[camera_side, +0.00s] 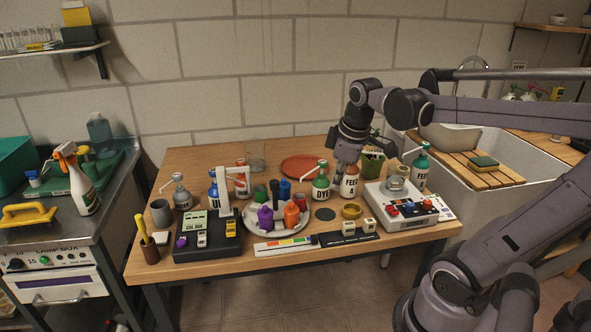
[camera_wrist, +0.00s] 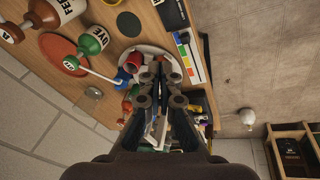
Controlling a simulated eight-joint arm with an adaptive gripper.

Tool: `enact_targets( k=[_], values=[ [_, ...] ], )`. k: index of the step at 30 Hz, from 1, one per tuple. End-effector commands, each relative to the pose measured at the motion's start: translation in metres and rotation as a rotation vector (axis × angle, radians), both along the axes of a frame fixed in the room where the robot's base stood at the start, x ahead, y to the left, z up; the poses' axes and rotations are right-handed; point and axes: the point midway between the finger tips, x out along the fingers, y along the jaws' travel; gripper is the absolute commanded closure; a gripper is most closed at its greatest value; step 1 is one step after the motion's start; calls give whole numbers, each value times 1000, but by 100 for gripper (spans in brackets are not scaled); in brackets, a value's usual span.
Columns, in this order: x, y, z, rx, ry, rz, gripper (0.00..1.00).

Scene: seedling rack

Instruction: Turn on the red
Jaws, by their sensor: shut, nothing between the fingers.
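On the table's right side is a white device (camera_side: 398,222) with a glass vessel on top and small red (camera_side: 393,209), blue (camera_side: 409,205) and red (camera_side: 427,205) controls on its front. Whether any is on is too small to tell. At the left is a black box (camera_side: 205,252) with a display, a purple knob and white and yellow controls. My gripper (camera_side: 342,172) points down above the table's back right, close to the FEED bottle (camera_side: 350,187), left of the white device. In the wrist view my gripper (camera_wrist: 160,66) is shut and empty, with coloured items beyond the fingertips.
A round white tray (camera_side: 250,222) holds several coloured items at mid-table. A red-brown disc (camera_side: 300,163) lies at the back. A colour strip (camera_side: 285,246) lies along the front edge.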

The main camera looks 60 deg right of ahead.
Motion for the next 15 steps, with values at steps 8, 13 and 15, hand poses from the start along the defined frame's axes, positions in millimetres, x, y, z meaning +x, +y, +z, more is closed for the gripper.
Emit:
enact_targets(
  k=[8,13,15],
  values=[
    [-32,-82,16,30,218,181,100],
    [-59,-124,24,99,307,300,100],
    [-70,-137,26,127,329,344,100]
  ],
)
